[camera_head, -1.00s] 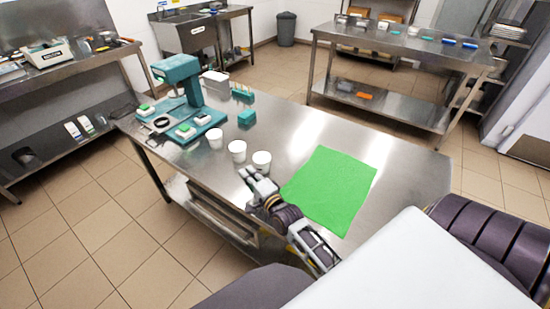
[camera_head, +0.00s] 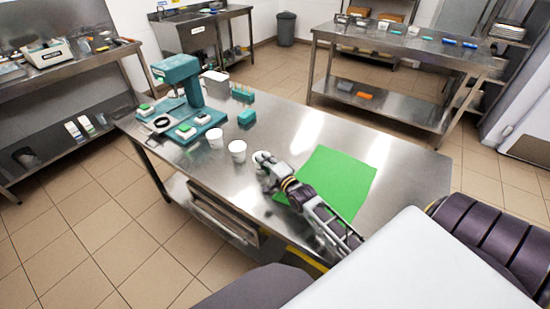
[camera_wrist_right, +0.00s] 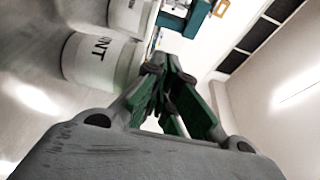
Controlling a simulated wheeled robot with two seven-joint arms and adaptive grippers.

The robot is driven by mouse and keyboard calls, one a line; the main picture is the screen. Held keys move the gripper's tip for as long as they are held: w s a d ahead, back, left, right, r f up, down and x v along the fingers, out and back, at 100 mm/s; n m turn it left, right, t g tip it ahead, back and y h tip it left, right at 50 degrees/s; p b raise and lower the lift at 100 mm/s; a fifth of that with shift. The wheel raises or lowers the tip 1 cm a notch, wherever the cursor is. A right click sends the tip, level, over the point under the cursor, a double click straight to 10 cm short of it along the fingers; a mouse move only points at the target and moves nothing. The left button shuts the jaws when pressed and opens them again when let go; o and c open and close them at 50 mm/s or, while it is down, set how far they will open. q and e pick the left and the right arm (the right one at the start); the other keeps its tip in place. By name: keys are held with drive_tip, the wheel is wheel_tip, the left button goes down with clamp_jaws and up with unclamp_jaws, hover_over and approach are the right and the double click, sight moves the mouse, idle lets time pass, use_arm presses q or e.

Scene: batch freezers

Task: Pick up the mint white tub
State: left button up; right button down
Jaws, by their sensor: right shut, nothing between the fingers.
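Three white tubs stand in a row on the steel table (camera_head: 330,130). The nearest, at the row's right end (camera_head: 260,156), is partly hidden by my right gripper (camera_head: 266,166). The middle tub (camera_head: 238,148) and the far tub (camera_head: 215,138) are in plain view. In the right wrist view, a white tub (camera_wrist_right: 100,62) with dark letters ending in "NT" stands beside the fingers. My right gripper (camera_wrist_right: 168,72) is shut and empty there, its green-padded fingers close to that tub. I cannot tell whether they touch it. My left gripper is not in view.
A green mat (camera_head: 338,178) lies on the table right of the tubs. In the wrist view another white tub (camera_wrist_right: 130,14) stands beyond the lettered one.

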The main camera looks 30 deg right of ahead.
drive_tip(key=shift+w+d, duration=0.55)
drive_tip(key=shift+d, duration=0.75)
drive_tip(key=shift+w+d, duration=0.5)
drive_tip(key=shift+d, duration=0.85)
drive_tip(key=shift+w+d, duration=0.55)
drive_tip(key=shift+d, duration=0.75)
wheel_tip(320, 180, down, 5)
drive_tip(key=shift+b, duration=0.35)
drive_tip(key=shift+s+a, duration=0.2)
drive_tip(key=shift+a, duration=0.25)
drive_tip(key=shift+a, duration=0.1)
